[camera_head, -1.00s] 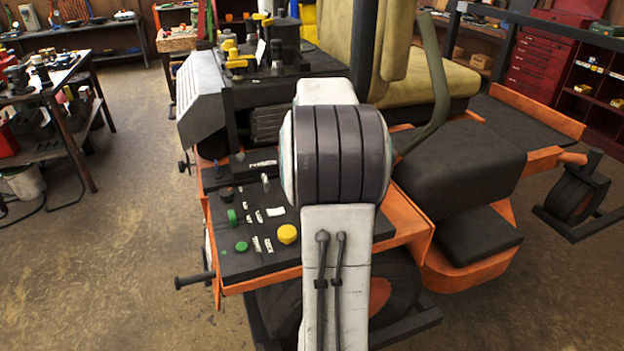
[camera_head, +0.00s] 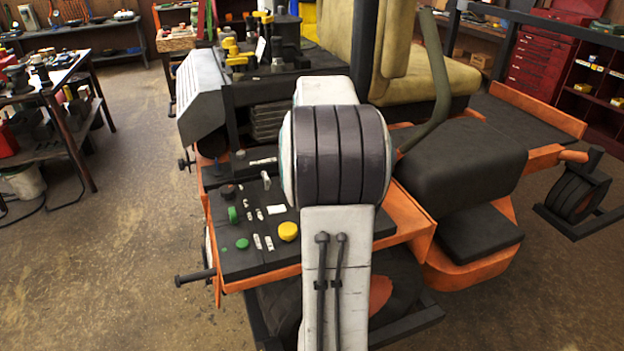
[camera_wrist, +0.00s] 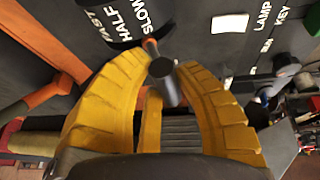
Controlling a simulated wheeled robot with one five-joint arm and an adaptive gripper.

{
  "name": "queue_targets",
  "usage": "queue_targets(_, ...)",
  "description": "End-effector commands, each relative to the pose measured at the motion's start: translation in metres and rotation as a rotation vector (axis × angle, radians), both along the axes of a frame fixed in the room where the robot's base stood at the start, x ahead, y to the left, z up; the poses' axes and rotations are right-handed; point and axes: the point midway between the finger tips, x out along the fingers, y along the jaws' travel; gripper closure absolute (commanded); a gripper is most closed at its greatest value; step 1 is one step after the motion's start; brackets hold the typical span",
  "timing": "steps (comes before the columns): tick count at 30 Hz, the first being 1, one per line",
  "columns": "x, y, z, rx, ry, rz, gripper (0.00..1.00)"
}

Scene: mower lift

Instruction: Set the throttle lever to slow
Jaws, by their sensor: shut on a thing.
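The throttle lever (camera_wrist: 168,88) shows in the wrist view as a short shaft with a dark grey, rounded end. Its shaft comes out of a dark curved slot by printed words. FAST (camera_wrist: 103,24), HALF (camera_wrist: 127,18) and SLOW (camera_wrist: 155,14) run left to right along the slot. The shaft stands near the SLOW end, below that word. In the head view my arm hides the gripper and this lever.
The mower's black control panel (camera_head: 240,258) carries a yellow knob (camera_head: 288,231), green knobs (camera_head: 242,243) and a small upright grey lever (camera_head: 266,180). A black fender (camera_head: 465,165) and tan seat (camera_head: 430,75) lie right of my arm.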

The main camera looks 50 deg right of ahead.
Motion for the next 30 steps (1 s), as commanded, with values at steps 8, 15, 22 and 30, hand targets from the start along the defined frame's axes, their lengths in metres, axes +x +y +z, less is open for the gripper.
queue_targets(8,0.0003,0.0010,-0.0038,0.000,0.002,0.004,1.00)
queue_targets(15,0.0004,0.0012,-0.0038,0.001,0.002,0.005,0.67)
queue_targets(22,0.0001,0.0008,-0.0037,0.000,0.001,0.003,0.47)
queue_targets(30,-0.0001,0.0006,-0.0033,0.001,0.001,0.002,0.45)
